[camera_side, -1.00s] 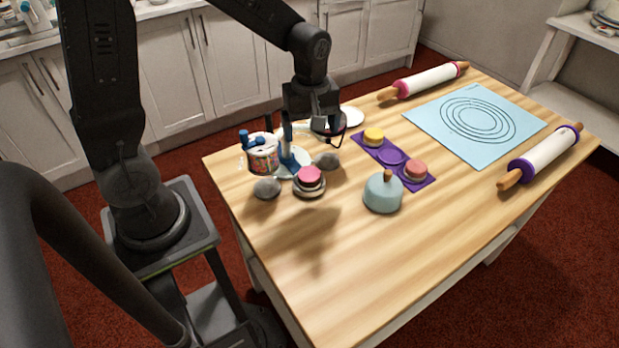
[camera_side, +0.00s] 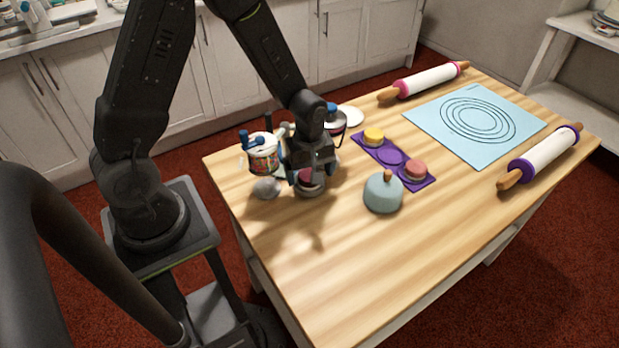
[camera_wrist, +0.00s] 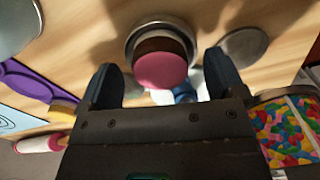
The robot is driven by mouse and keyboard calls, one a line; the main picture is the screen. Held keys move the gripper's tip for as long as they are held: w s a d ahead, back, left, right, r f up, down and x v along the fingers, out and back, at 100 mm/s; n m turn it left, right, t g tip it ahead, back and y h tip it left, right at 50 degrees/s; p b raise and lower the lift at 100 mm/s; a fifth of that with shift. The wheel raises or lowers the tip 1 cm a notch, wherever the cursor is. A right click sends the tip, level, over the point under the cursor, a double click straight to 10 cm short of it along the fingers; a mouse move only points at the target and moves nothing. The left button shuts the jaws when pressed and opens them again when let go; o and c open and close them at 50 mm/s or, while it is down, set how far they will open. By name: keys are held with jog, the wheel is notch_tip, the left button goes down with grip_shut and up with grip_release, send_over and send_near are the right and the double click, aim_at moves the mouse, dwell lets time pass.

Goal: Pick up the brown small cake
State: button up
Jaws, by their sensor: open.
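The small cake (camera_wrist: 162,60) has brown sides and a pink top. It sits on a small metal turntable (camera_wrist: 131,45). In the side view the cake (camera_side: 309,177) is partly hidden by my gripper. My gripper (camera_side: 306,172) is open and low over the cake, pointing down. In the wrist view its two fingers (camera_wrist: 163,72) stand apart to the left and right of the cake, with nothing held; contact cannot be told.
A candy-patterned tin (camera_side: 263,155) and a grey round piece (camera_side: 266,188) stand close on the left. A blue-grey dome (camera_side: 383,196) and a purple tray (camera_side: 409,181) with yellow and pink cakes lie right. The front table is clear.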

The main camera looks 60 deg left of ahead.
jog(key=shift+f, duration=0.6)
jog(key=shift+c, duration=0.5)
jog(key=c, duration=1)
jog(key=shift+r, duration=0.1)
